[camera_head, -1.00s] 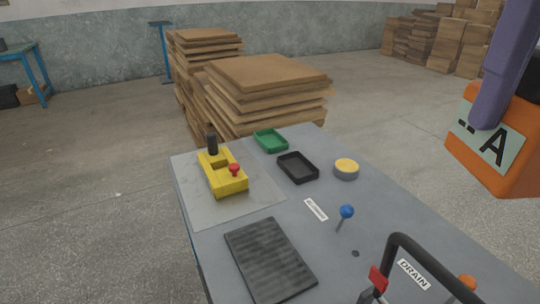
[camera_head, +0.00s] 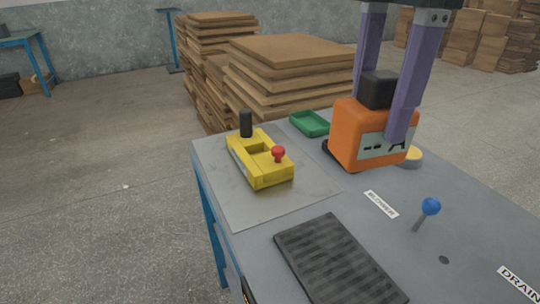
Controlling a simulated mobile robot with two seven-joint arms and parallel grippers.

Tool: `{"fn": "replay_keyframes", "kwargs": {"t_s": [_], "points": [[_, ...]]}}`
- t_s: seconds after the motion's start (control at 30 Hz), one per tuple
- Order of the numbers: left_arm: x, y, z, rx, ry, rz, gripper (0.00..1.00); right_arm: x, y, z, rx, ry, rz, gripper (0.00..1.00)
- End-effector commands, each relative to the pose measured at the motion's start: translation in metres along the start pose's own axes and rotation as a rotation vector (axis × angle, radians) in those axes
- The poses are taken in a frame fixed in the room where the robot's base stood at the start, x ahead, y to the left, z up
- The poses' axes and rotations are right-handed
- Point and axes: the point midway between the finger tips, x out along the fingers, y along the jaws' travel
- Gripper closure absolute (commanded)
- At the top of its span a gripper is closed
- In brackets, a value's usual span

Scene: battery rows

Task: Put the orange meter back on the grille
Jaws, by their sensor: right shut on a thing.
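The orange meter (camera_head: 352,130), a boxy body with a grey face marked "A" and a black top block, is at the right of centre in the head view. My right gripper (camera_head: 383,95) comes down from above with two purple fingers, shut on the meter around its black block. The meter hangs upright, in front of the black tray and partly over the yellow-topped disc in the picture; its exact height above the table is hard to tell. The grille (camera_head: 338,262), a dark ribbed plate, lies empty on the table at lower centre. My left gripper is not in view.
A yellow block with a black post and red knob (camera_head: 262,165) stands left of the grille's far end. A green tray (camera_head: 310,124) lies behind. A blue-knobbed lever (camera_head: 430,207) rises right of the grille. Stacked boards (camera_head: 290,60) stand beyond the table.

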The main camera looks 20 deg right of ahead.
Motion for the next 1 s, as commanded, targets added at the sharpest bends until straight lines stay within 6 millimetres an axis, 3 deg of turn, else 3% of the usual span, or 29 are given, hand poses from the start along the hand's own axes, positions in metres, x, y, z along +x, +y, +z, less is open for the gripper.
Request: {"fn": "replay_keyframes", "kwargs": {"t_s": [0.03,0.27,0.73,1.0], "points": [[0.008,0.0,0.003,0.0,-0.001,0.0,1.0,0.01,0.001,0.002,-0.054,0.0,-0.001,1.0],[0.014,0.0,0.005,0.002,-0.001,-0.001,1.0,0.029,0.001,0.007,-0.181,-0.004,-0.004,1.0],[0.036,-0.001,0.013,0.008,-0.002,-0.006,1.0,0.155,0.0,0.007,-0.185,-0.005,-0.005,1.0],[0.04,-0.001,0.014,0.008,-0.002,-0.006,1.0,0.18,0.001,0.007,-0.185,-0.005,-0.002,1.0]]}}
